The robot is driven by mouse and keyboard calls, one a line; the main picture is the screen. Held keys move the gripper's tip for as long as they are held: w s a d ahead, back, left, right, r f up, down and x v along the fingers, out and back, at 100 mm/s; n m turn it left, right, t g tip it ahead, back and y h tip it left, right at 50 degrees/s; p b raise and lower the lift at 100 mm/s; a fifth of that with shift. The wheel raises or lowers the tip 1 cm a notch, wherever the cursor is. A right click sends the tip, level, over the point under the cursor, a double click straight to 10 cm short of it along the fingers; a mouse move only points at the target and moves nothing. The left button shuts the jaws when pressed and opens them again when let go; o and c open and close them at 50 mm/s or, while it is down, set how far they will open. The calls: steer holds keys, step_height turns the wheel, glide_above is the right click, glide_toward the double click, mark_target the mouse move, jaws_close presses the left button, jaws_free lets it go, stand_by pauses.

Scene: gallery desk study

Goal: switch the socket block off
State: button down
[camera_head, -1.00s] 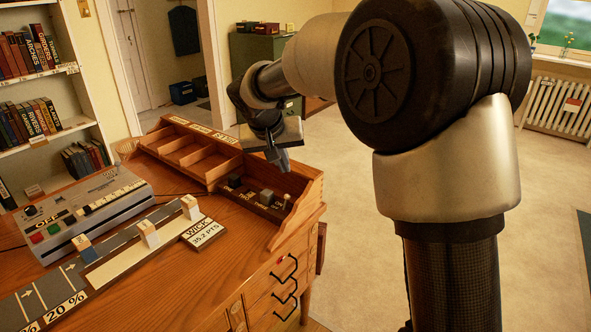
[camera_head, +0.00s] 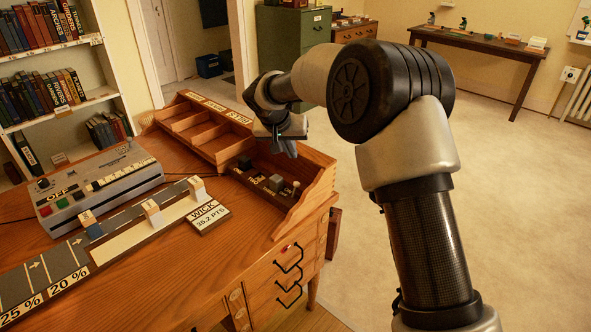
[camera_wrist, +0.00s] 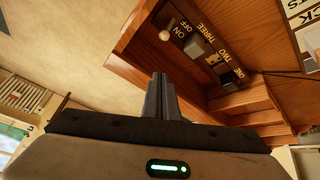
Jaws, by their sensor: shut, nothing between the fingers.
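The socket block (camera_head: 257,180) is a dark strip in the right-hand desk compartment, marked ONE, TWO, THREE; it also shows in the wrist view (camera_wrist: 213,60). A black plug (camera_head: 244,162) and a grey plug (camera_head: 275,182) sit on it. At its end is a small white-knobbed switch lever (camera_head: 296,185), beside the words ON and OFF in the wrist view (camera_wrist: 165,35). Which way the lever is set I cannot tell. My gripper (camera_head: 287,153) is shut and empty, above the compartment's back edge and apart from the lever. Its fingertips (camera_wrist: 160,76) point toward the compartment.
The compartment's wooden side wall (camera_head: 310,197) stands close to the lever. Empty wooden pigeonholes (camera_head: 195,125) lie left of the block. A grey console (camera_head: 95,190) and a WICK sign (camera_head: 208,215) are on the desk. Open floor lies right of the desk.

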mark_target(295, 189)
steer(key=f, duration=0.3)
steer(key=w+d+f, duration=0.1)
steer(key=f, duration=0.2)
steer(key=f+b, duration=0.1)
steer(key=f, duration=0.2)
steer(key=shift+w+d, duration=0.2)
steer(key=shift+w, duration=0.15)
steer(key=shift+s+f, duration=0.1)
steer(key=shift+s, duration=0.3)
steer(key=shift+a+b, duration=0.25)
steer(key=shift+b, duration=0.1)
steer(key=shift+s+d, duration=0.1)
steer(key=shift+s, duration=0.05)
